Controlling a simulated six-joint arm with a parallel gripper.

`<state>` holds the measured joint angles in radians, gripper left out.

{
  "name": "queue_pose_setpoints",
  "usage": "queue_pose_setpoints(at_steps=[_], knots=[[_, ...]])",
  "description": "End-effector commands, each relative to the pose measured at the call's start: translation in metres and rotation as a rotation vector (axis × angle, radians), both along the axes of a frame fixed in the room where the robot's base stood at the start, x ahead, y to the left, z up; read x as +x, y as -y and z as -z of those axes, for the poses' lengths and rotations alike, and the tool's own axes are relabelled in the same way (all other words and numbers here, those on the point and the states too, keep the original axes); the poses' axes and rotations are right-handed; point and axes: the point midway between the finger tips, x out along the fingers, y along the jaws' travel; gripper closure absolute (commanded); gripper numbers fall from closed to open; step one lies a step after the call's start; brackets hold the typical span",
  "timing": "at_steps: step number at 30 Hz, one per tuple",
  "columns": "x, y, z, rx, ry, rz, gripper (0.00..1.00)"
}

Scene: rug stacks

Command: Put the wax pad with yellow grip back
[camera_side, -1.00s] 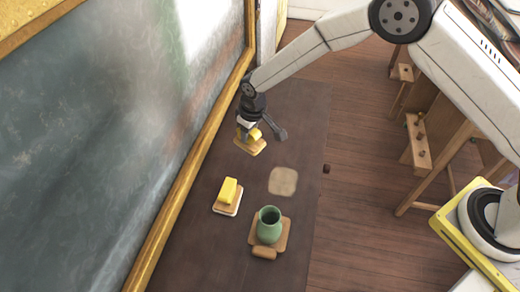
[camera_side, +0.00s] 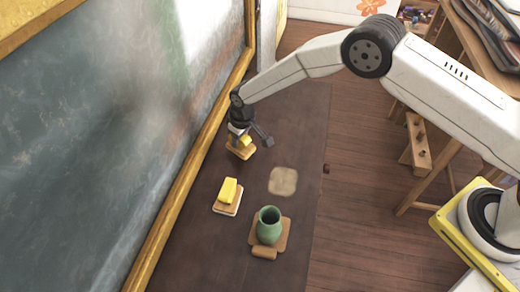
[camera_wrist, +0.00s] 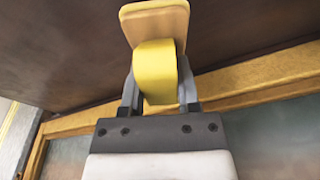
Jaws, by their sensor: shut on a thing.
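My gripper (camera_side: 241,134) is shut on the yellow grip of a pad with a tan base (camera_side: 241,152). In the side view it holds the pad above the dark table, close to the gold frame. In the wrist view the yellow grip (camera_wrist: 155,72) sits between the fingers (camera_wrist: 158,90), with the tan pad beyond it. A second pad with a yellow grip (camera_side: 228,191) and a whitish base lies on the table. A pale square patch (camera_side: 283,181) is on the table to its right.
A green vase (camera_side: 269,226) stands on a tan pad (camera_side: 284,238), with a tan grip piece (camera_side: 264,252) at its front. The gold-framed board (camera_side: 173,196) borders the table on the left. The dark table (camera_side: 300,118) is clear at the back.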

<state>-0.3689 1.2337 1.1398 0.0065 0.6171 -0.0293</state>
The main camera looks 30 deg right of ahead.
Motion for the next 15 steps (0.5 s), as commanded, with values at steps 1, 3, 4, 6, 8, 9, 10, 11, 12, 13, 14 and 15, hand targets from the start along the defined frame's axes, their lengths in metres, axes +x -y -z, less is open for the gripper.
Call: queue_pose_setpoints(at_steps=[1, 3, 4, 6, 8, 9, 10, 11, 12, 13, 14, 15], knots=[[0.000, 0.000, 0.007, -0.001, -0.002, 0.000, 1.00], [-0.001, 0.000, 0.014, -0.001, -0.003, 0.000, 1.00], [-0.001, 0.000, 0.017, -0.001, -0.002, 0.000, 1.00], [-0.001, 0.000, 0.021, 0.000, -0.001, 0.000, 1.00], [0.000, 0.000, 0.023, 0.000, 0.000, 0.000, 1.00], [0.000, 0.000, 0.023, 0.000, 0.001, 0.000, 1.00], [0.000, 0.000, 0.023, 0.000, 0.001, 0.000, 1.00], [0.000, 0.000, 0.023, 0.000, 0.001, 0.000, 1.00], [0.000, 0.000, 0.023, 0.000, 0.001, 0.000, 1.00], [0.000, 0.000, 0.023, 0.000, 0.001, 0.000, 1.00], [0.000, 0.000, 0.023, 0.000, 0.001, 0.000, 1.00], [0.000, 0.000, 0.023, 0.000, 0.001, 0.000, 1.00]])
